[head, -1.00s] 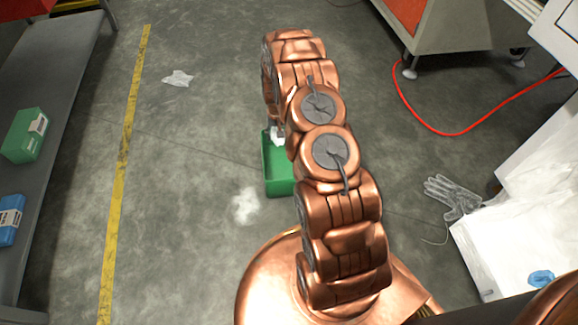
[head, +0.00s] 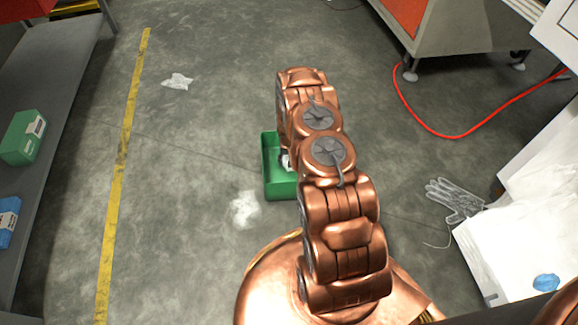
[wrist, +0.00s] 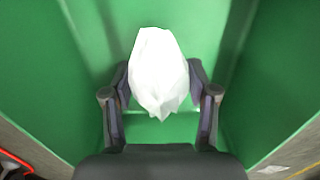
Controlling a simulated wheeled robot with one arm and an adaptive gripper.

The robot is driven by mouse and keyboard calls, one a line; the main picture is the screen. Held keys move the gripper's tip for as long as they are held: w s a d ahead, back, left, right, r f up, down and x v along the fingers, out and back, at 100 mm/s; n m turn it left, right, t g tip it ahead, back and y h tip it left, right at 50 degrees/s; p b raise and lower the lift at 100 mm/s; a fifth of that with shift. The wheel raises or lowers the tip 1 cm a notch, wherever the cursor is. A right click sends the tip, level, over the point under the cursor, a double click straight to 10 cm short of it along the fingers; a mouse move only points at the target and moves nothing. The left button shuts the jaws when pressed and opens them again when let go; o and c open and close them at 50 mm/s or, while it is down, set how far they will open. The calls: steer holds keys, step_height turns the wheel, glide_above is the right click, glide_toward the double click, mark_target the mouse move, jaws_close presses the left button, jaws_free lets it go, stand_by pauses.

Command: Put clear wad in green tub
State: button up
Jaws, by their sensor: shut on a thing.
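The clear wad (wrist: 160,72), whitish and crumpled, is between the fingers of my gripper (wrist: 160,88) in the wrist view. The gripper is shut on it. The green tub (head: 270,180) stands on the floor left of my arm in the head view. Its green walls (wrist: 55,75) surround the wad and the fingers in the wrist view, so both are inside or just over the tub. Whether the wad touches the tub's bottom I cannot tell. In the head view my arm hides the tub's right part and most of the gripper.
Crumpled film lies on the floor beside the tub (head: 245,208) and farther back (head: 178,81). A glove (head: 455,198) lies at right near white sheeting (head: 510,245). A red hose (head: 440,130) curves behind. The left shelf (head: 50,110) holds a green box (head: 22,138) and a blue one (head: 8,222).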

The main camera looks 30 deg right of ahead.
steer(key=shift+f+b, duration=0.3)
steer(key=shift+f, duration=1.1)
steer(key=shift+f, duration=0.15)
steer(key=o, duration=1.2)
steer(key=shift+c, duration=0.2)
